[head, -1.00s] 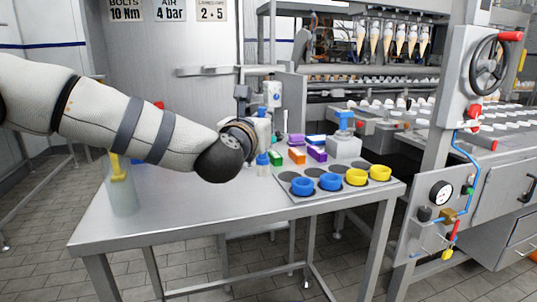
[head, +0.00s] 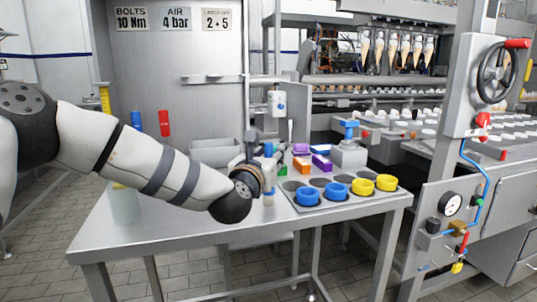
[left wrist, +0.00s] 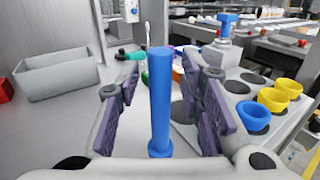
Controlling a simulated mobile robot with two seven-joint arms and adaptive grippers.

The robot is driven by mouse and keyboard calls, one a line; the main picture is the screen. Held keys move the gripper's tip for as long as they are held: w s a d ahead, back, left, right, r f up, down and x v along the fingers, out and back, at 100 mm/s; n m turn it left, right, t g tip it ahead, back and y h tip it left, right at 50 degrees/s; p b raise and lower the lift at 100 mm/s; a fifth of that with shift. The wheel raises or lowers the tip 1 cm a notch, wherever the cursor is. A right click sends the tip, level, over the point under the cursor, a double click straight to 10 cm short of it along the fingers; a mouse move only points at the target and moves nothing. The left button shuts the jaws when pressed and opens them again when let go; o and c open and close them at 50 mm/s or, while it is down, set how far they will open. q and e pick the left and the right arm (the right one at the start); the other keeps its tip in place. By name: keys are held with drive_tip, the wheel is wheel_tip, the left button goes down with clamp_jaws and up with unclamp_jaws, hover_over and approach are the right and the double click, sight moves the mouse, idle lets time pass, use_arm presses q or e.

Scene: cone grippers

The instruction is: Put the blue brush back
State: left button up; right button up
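A blue upright cylinder (left wrist: 160,100), likely the blue brush's handle, stands between the fingers of my left gripper (left wrist: 158,108) in the left wrist view. Gaps show between it and the purple pads on both sides, so the gripper is open. Its lower end is partly hidden and no bristles show. In the head view my left gripper (head: 257,162) is over the table's back middle, with a bit of blue (head: 268,149) beside it. Another blue handle-like thing (head: 136,120) shows at the back left, next to a red one (head: 164,123). My right gripper is not in view.
The steel table (head: 190,235) has free room at its front left. Blue cups (head: 308,195) and yellow cups (head: 386,182) sit in a holed plate at right. A grey bin (left wrist: 58,75) lies left of the gripper. A translucent container (head: 125,205) stands at the left.

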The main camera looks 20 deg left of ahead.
use_arm(q)
drive_tip(key=shift+r, duration=0.3)
drive_tip(key=shift+s, duration=0.35)
drive_tip(key=s+p, duration=0.1)
drive_tip(key=s, duration=1)
drive_tip(key=s+d+f+m+g+h, duration=0.1)
drive_tip(key=s+d+f+m+g, duration=0.15)
drive_tip(key=f+m, duration=0.45)
drive_tip(key=s+d+f+m+g+h, duration=0.1)
drive_tip(key=s+d+f+m+g, duration=0.2)
drive_tip(key=f, duration=0.8)
drive_tip(key=s+f+m+g+h, duration=0.1)
drive_tip(key=s+f+m+g, duration=0.5)
drive_tip(key=s+f+m, duration=0.7)
drive_tip(key=s+a+f+m+g, duration=0.2)
drive_tip(key=s+f+m+g, duration=0.1)
drive_tip(key=s, duration=0.7)
drive_tip(key=s+a+f+m+g+y, duration=0.1)
drive_tip(key=s+a+f+m+g, duration=0.2)
drive_tip(key=s, duration=0.8)
drive_tip(key=s+a+f+m+g+y, duration=0.1)
drive_tip(key=s+a+f+m+g, duration=0.2)
drive_tip(key=s+m, duration=0.4)
drive_tip(key=s+f+g, duration=0.1)
drive_tip(key=s, duration=0.3)
drive_tip(key=shift+s+a+f, duration=0.2)
drive_tip(key=shift+s+f, duration=0.05)
drive_tip(key=shift+f, duration=0.1)
